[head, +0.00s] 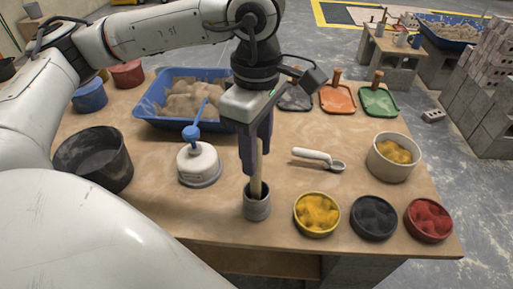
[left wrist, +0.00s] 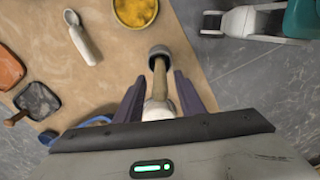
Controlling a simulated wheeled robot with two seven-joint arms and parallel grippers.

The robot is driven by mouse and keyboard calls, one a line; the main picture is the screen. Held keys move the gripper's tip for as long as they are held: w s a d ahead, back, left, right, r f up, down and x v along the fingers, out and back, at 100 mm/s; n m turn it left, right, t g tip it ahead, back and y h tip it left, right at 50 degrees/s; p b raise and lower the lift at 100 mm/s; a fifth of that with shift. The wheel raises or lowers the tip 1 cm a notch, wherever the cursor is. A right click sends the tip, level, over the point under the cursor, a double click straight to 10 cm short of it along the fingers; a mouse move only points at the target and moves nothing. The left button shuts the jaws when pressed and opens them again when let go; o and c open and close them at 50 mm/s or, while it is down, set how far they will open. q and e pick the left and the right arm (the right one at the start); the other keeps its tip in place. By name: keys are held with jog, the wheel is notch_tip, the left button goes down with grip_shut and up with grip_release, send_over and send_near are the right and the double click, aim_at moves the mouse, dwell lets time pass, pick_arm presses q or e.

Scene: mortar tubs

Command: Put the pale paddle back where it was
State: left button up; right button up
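The pale paddle (head: 258,170) stands near upright with its lower end in a small grey cup (head: 257,207) at the table's front. In the left wrist view the paddle (left wrist: 159,78) is a wood-coloured shaft leaning in the cup (left wrist: 158,51). My left gripper (head: 257,155) points down over the cup, its purple fingers on either side of the paddle. The left wrist view shows gaps between the shaft and both fingers of the gripper (left wrist: 158,76), so it is open around the paddle. The paddle's upper part is hidden in the head view. My right gripper is not in view.
A white tub (head: 199,165) with a blue-handled tool stands left of the cup. Yellow (head: 317,214), black (head: 374,217) and red (head: 429,220) powder tubs line the right front. A white scoop (head: 319,159) lies behind them. A blue tray (head: 150,105) is behind.

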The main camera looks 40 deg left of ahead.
pick_arm(q)
notch_tip(320, 180, up, 11)
jog(key=shift+r+p, duration=0.4)
jog(key=shift+r, duration=0.3)
dwell(0.5)
